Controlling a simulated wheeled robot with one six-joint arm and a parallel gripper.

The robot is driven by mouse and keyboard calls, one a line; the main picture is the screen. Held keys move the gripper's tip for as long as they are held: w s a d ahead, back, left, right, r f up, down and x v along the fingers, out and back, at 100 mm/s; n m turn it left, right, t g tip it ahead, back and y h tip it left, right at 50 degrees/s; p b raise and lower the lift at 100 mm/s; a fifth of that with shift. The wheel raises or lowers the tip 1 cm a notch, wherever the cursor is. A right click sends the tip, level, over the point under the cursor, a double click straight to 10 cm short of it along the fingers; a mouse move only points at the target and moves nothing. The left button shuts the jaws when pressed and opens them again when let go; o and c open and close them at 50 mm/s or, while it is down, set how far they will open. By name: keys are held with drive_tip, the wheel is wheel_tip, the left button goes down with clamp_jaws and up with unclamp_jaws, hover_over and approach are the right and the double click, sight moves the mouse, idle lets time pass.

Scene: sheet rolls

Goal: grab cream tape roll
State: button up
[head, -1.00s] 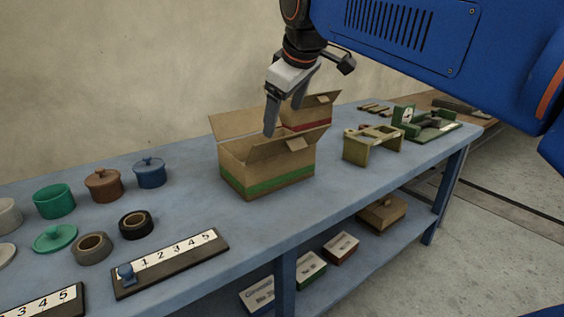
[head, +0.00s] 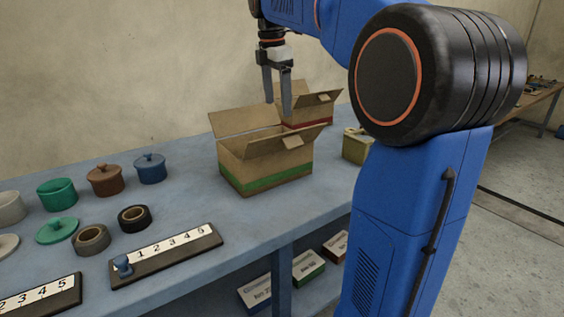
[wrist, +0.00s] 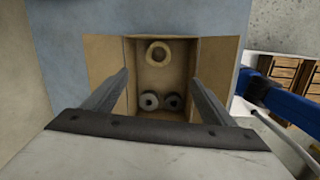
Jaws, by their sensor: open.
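The cream tape roll (wrist: 148,53) lies flat inside an open cardboard box (wrist: 108,48) in the wrist view, near the far wall. Two grey rolls (wrist: 143,102) lie side by side nearer in the same box. My gripper (wrist: 160,77) is open and empty, its fingers on either side of the box's middle. In the head view my gripper (head: 277,108) points down above the two boxes, a green-striped box (head: 270,177) and a red-striped box (head: 317,113) behind it. Their insides are hidden there, and I cannot tell which box is below the fingers.
Left on the blue table (head: 190,205) are lidded pots, including a blue pot (head: 150,168), a black ring (head: 135,217), a grey-brown ring (head: 92,239) and a numbered board (head: 165,257). My arm hides the table's right end. Box flaps stand up around the openings.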

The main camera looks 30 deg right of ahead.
drive_tip(key=shift+n+g, duration=0.4)
drive_tip(key=shift+n, duration=0.3)
drive_tip(key=f, duration=0.4)
drive_tip(key=w+d+f, duration=0.1)
drive_tip(key=f, duration=0.3)
drive_tip(key=d+f, duration=0.1)
drive_tip(key=f, duration=0.3)
drive_tip(key=shift+w+d+f, duration=0.15)
drive_tip(key=shift+w, duration=0.1)
drive_tip(key=shift+w+d+f, duration=0.1)
drive_tip(key=shift+f, duration=1.35)
drive_tip(key=shift+d+f, duration=0.1)
drive_tip(key=shift+f, duration=1.3)
drive_tip(key=c, duration=1.2)
